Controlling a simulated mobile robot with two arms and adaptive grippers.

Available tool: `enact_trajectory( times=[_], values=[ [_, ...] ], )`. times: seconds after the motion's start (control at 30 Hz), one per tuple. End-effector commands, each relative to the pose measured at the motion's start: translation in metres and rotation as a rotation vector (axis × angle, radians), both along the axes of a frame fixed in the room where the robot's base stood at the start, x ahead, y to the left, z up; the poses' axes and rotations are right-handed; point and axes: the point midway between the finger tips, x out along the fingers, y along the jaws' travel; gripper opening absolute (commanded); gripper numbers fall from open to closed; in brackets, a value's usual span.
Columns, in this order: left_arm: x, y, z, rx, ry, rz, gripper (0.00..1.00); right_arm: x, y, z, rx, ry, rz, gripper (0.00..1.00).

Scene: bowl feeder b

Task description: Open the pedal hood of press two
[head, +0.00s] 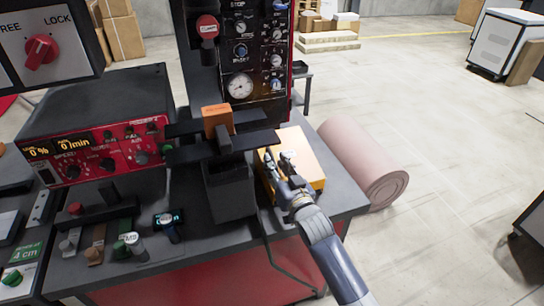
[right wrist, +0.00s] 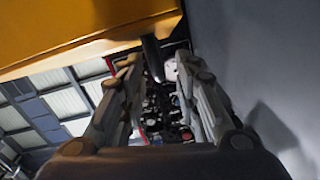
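The press (head: 262,50) stands at the centre of the head view, a dark column with a gauge and knobs. A yellow-orange box-shaped hood (head: 312,152) sits on the table to the right of the press base. My right gripper (head: 276,157) is over the hood's left part in the head view, and its arm comes from the lower right. In the right wrist view a yellow-orange surface (right wrist: 75,30) fills the upper left, close to the fingers. The right gripper (right wrist: 160,75) has its fingers apart, with nothing clearly held between them. Whether it touches the hood I cannot tell. My left gripper does not show.
A red control unit (head: 100,140) with displays stands on the dark table (head: 335,195) at left. An orange block (head: 217,121) is on the press's dark bars. Several small tools lie at the front left. A pink roll (head: 360,160) is on the floor at right.

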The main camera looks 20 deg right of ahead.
Motion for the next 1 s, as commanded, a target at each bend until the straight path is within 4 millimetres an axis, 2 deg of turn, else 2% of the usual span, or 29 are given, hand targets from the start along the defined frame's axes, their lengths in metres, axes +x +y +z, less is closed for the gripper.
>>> enact_trajectory(
  times=[0.1,0.23,0.63,0.67,0.7,0.8,1.0],
  values=[
    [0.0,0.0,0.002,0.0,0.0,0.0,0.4,0.017,0.002,0.001,0.0,0.0,0.0,0.3],
    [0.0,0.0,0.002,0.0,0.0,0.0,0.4,0.028,0.003,0.0,0.001,0.0,0.001,0.3],
    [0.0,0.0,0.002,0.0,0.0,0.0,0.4,0.034,0.003,0.0,0.001,0.001,0.0,0.3],
    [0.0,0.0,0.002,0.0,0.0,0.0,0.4,0.034,0.003,0.0,0.001,0.001,0.0,0.28],
    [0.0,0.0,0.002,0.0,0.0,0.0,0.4,0.034,0.003,0.0,0.001,0.001,0.0,0.18],
    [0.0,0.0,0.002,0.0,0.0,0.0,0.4,0.034,0.003,0.0,0.001,0.001,0.0,0.0],
    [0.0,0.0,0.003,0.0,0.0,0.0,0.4,0.034,0.003,-0.001,0.002,0.001,0.0,0.0]
  ],
)
